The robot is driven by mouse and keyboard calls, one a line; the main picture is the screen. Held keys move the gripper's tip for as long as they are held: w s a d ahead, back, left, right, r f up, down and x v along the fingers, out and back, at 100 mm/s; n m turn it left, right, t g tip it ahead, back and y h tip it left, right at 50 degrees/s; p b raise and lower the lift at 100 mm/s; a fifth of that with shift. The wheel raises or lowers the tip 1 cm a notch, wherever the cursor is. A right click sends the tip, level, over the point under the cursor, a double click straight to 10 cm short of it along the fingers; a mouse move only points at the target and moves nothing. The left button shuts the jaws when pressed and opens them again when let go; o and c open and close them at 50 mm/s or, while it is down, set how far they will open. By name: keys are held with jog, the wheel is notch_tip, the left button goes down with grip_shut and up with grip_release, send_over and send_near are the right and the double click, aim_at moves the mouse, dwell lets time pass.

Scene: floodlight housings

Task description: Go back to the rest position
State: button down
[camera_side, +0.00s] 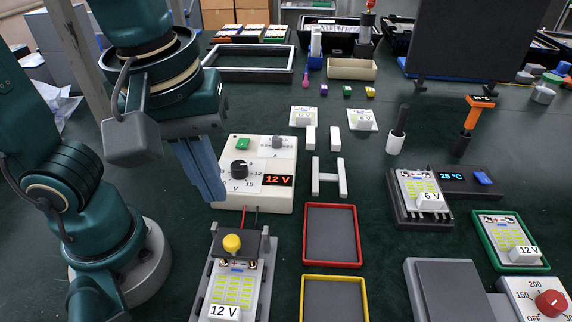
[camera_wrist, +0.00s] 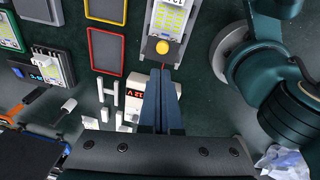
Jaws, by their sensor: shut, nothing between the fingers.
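My gripper (camera_side: 205,172) is shut and empty. In the side view its blue fingers hang beside the left edge of the white power supply (camera_side: 262,190), which reads 12 V. In the wrist view the fingers (camera_wrist: 163,100) point toward the board fixture and hide part of the supply (camera_wrist: 134,84). A floodlight board marked 12 V (camera_side: 231,290) sits in a grey fixture, under a clamp with a yellow knob (camera_side: 232,243). Red and black leads run between the supply and the clamp.
A red-rimmed tray (camera_side: 332,236) and a yellow-rimmed tray (camera_side: 335,298) lie empty to the right. A 6 V board (camera_side: 420,190) sits in a black holder, and a 12 V board (camera_side: 505,240) in a green tray. A black panel (camera_side: 463,40) stands at the back right.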

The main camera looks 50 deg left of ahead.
jog(key=w+a+f+m+t, duration=0.1)
jog(key=w+a+m+t, duration=0.1)
jog(key=a+m, duration=0.6)
jog(key=m+t, duration=0.1)
jog(key=m, duration=0.1)
jog(key=shift+w+f+m+t, duration=0.3)
jog(key=shift+w+f+t, duration=0.05)
jog(key=shift+f+t, duration=0.05)
dwell(0.6)
